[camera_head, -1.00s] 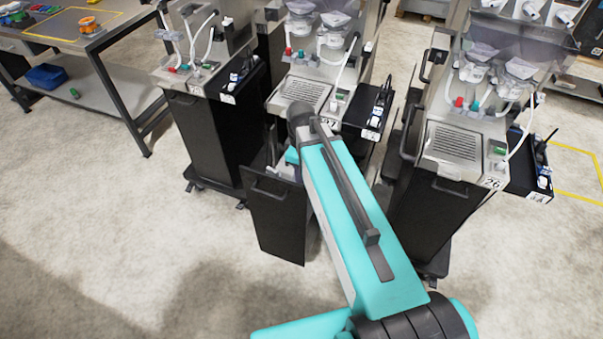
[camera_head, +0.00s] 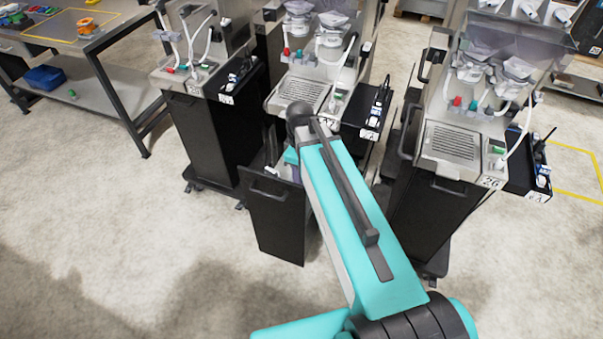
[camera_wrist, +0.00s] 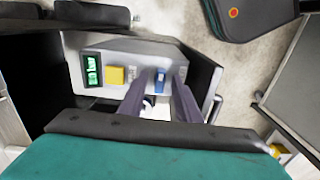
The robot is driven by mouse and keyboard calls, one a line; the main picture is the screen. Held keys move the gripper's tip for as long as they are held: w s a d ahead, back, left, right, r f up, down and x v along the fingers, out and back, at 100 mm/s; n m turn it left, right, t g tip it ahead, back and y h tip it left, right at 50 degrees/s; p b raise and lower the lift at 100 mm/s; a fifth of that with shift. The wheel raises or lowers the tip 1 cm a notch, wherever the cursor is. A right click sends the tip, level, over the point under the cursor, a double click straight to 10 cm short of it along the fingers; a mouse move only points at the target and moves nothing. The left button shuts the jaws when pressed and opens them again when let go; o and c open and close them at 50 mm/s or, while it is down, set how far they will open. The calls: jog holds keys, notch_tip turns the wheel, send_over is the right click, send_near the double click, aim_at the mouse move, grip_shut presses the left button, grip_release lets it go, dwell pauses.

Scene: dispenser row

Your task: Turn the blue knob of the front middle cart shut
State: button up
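In the wrist view, a grey panel (camera_wrist: 141,58) inside carries the blue knob (camera_wrist: 160,79), a yellow button (camera_wrist: 115,76) and a lit green display (camera_wrist: 93,69). My gripper (camera_wrist: 159,83) is open, its two dark fingers on either side of the blue knob with visible gaps. I cannot tell how deep the tips reach around it.
Similar carts stand to the left (camera_head: 205,130) and right (camera_head: 440,185), close to the middle one. A workbench (camera_head: 110,65) is at the far left. The floor in front on the left is clear.

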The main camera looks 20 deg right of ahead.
jog(key=shift+r, duration=0.1)
jog(key=shift+w+r+b, duration=0.1)
jog(key=shift+r+b, duration=0.45)
jog(key=shift+r, duration=1.5)
notch_tip(320, 180, up, 9)
jog(key=b, duration=0.1)
jog(key=shift+r+b, duration=0.2)
jog(key=shift+b, duration=0.15)
